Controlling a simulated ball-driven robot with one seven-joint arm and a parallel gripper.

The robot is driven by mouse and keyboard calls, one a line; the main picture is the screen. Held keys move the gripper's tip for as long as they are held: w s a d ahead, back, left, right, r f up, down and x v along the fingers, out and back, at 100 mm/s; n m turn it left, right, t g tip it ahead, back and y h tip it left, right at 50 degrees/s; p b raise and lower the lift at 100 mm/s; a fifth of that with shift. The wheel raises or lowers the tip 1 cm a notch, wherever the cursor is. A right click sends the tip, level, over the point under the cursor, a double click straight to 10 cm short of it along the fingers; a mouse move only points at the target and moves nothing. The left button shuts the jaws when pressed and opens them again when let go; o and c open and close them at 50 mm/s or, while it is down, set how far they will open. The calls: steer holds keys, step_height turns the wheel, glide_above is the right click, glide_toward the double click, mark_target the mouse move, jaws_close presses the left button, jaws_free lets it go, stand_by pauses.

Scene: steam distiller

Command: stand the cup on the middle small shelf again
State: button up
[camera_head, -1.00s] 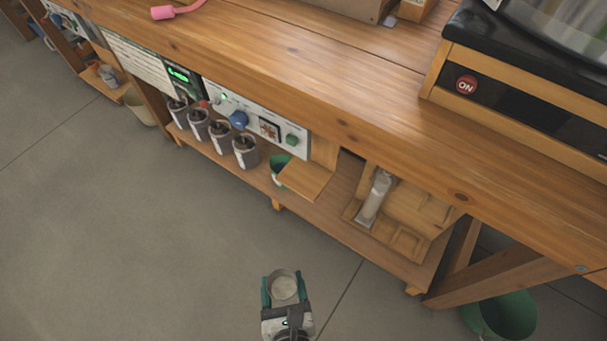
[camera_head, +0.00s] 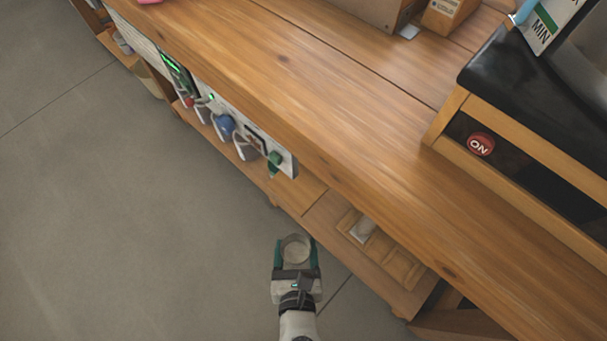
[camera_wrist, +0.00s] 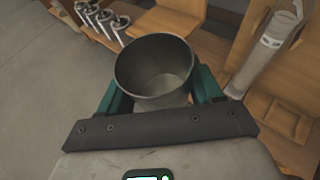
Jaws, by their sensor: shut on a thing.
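My gripper (camera_head: 296,258) is shut on a grey cup (camera_head: 295,246), with one green finger on each side. In the wrist view the cup (camera_wrist: 155,72) is upright or nearly so, and its open mouth shows it empty. A small wooden shelf (camera_head: 299,193) juts out below the bench top at the right end of the control panel; I take it for the middle one. It also shows in the wrist view (camera_wrist: 170,20), beyond the cup's rim. The cup is held in front of the bench, apart from this shelf.
The bench top (camera_head: 290,75) overhangs these. The floor (camera_head: 130,230) at the left is clear.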

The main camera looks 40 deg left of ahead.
steer(key=b, duration=0.2)
glide_above(295, 188)
step_height(295, 188, down, 4)
steer(key=b, duration=0.3)
steer(key=shift+r, duration=0.3)
steer(key=o, duration=1.2)
steer(key=shift+c, duration=0.2)
